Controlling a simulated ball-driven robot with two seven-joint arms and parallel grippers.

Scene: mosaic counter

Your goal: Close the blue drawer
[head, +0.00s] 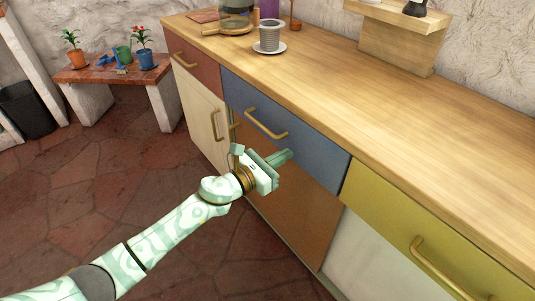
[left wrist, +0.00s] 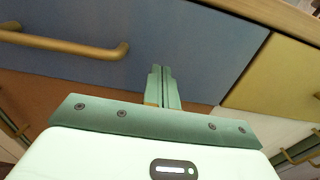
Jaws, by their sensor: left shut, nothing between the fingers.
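The blue drawer (head: 300,128) is under the wooden counter, between a red-brown drawer and a yellow drawer. Its front looks flush or nearly flush with its neighbours; a small gap cannot be told. Its brass bar handle (head: 266,127) shows whole in the head view and partly at the left of the left wrist view (left wrist: 70,44). My left gripper (head: 288,156) is shut and empty, in front of the drawer's lower part, right of and below the handle. In the left wrist view its fingers (left wrist: 161,72) point at the blue front (left wrist: 190,40); contact cannot be told. My right gripper is not in view.
The yellow drawer (head: 420,225) with its brass handle is to the right. An orange-brown door (head: 300,200) is below the blue drawer. The counter top (head: 350,90) carries a cup on a saucer (head: 270,38) and a glass pot. Tiled floor at left is open, before a bench with plants.

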